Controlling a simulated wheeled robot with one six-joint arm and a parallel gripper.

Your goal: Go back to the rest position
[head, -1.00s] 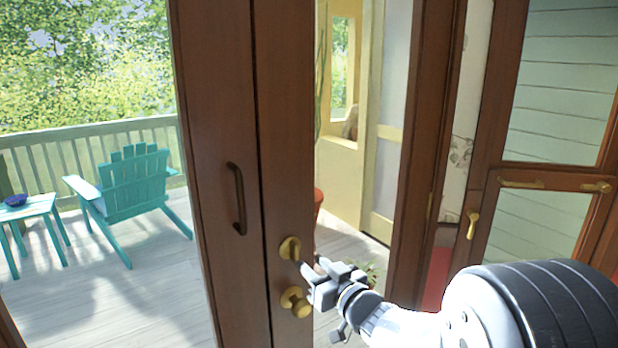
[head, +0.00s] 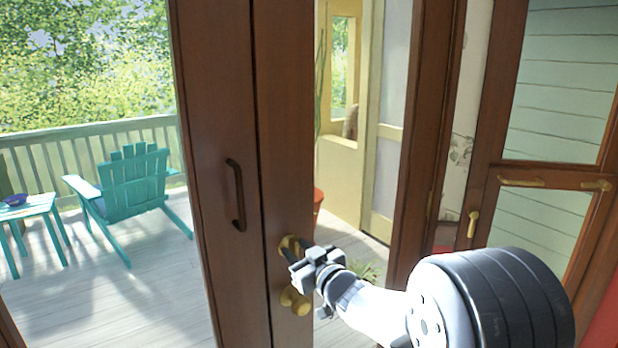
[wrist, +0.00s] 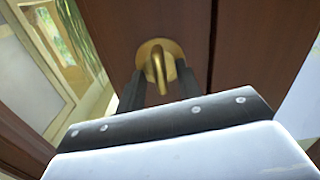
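My gripper (head: 292,262) is at the upper brass latch (head: 287,243) on the edge of a brown wooden door (head: 280,120), and partly covers it in the head view. In the wrist view, the two dark fingers of my gripper (wrist: 159,78) stand apart on either side of the upright brass thumb-turn (wrist: 158,62). Gaps seem to show between the fingers and the turn, though contact is hard to judge. A round brass knob (head: 296,301) sits lower on the same door, below my gripper.
A dark pull handle (head: 237,195) is on the neighbouring door panel. A glazed wooden door (head: 500,190) with brass handles stands at the right. The deck outside holds a teal chair (head: 132,190) and a small teal table (head: 28,207). An open gap shows right of the latch door.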

